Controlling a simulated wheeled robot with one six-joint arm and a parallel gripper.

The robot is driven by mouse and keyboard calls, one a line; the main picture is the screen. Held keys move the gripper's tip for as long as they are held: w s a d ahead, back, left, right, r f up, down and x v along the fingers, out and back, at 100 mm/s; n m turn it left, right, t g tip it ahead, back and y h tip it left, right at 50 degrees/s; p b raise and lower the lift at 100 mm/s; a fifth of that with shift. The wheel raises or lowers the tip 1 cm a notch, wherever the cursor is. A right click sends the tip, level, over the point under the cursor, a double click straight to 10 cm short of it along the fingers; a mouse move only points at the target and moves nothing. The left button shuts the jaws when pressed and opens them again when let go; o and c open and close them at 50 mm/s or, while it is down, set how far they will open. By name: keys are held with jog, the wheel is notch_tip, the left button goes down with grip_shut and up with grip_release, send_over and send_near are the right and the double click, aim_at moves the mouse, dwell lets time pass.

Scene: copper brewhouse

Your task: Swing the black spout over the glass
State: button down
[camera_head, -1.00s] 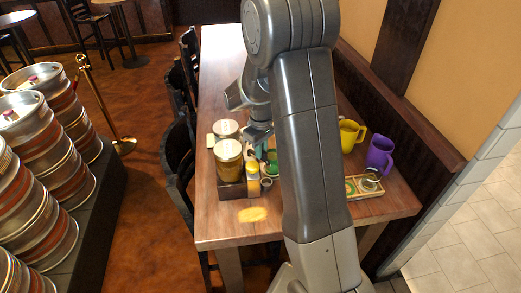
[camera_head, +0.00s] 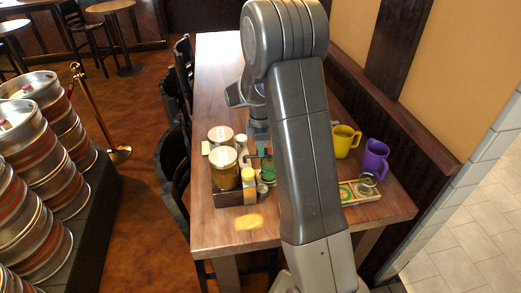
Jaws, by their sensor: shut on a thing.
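My gripper (camera_head: 259,143) points down over the near part of the wooden table, beside the jars, partly hidden by my arm. Its jaws are shut on what looks like the thin black spout (camera_head: 252,157), just above a green item (camera_head: 267,166). The spout is small, and my arm covers the area to its right. A small round glass-like vessel (camera_head: 262,187) stands below it, next to a yellow-capped bottle. Another small clear vessel (camera_head: 367,183) stands on a wooden tray at the right. I cannot tell for sure which is the glass.
Two lidded jars (camera_head: 224,167) stand left of the gripper by a dark box (camera_head: 227,198). A yellow mug (camera_head: 345,141) and a purple mug (camera_head: 375,158) stand right of my arm. A yellow patch (camera_head: 249,222) lies near the front edge. The far table is clear.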

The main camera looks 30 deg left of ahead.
jog(key=shift+w+a+n, duration=0.2)
jog(key=shift+w+n, duration=0.05)
jog(key=shift+n, duration=0.25)
jog(key=c, duration=1.7)
grip_release()
jog(key=shift+r, duration=0.1)
notch_tip(320, 180, up, 14)
jog(key=shift+f, duration=0.15)
notch_tip(320, 180, down, 14)
